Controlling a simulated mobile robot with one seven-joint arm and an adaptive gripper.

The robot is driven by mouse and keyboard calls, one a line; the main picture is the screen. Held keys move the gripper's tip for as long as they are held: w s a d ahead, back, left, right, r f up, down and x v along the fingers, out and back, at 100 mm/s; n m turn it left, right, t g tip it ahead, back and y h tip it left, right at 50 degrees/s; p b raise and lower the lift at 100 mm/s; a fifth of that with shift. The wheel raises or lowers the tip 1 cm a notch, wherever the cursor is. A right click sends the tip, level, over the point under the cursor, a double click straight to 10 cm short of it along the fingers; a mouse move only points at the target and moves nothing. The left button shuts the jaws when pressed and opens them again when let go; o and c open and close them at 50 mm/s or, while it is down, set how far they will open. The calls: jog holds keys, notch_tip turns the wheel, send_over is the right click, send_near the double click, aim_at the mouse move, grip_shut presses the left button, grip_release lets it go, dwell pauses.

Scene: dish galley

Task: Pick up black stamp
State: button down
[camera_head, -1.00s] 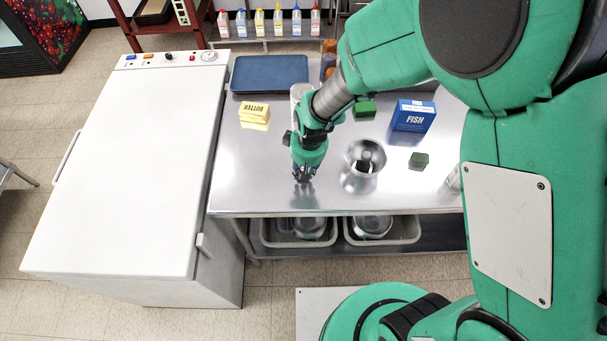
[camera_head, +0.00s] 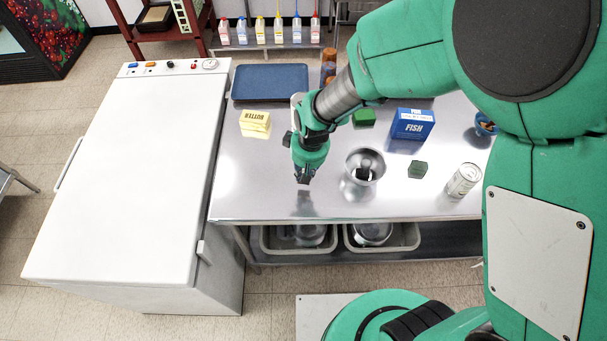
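A small black thing (camera_head: 362,174) shows inside the shiny metal bowl (camera_head: 365,155) on the steel table; it may be the black stamp, but it is too small to be sure. My gripper (camera_head: 303,180) points down over the table's front left part, to the left of the bowl and apart from it. Its dark fingers are small here, and I cannot tell whether they are open or shut. I see nothing clearly held in them.
A butter box (camera_head: 255,124), a blue tray (camera_head: 270,82), a blue fish box (camera_head: 412,124), a green block (camera_head: 364,117), a dark green cube (camera_head: 418,169) and a can (camera_head: 463,180) stand on the steel table (camera_head: 250,190). A white cabinet (camera_head: 130,170) adjoins it at left.

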jog(key=s+d+p, duration=0.1)
jog(key=s+d, duration=0.1)
jog(key=s, duration=0.5)
jog(key=s+d+r, duration=0.1)
jog(key=s+d, duration=0.2)
jog(key=s, duration=0.4)
jog(key=shift+s+d+p, duration=0.3)
jog(key=shift+p, duration=0.05)
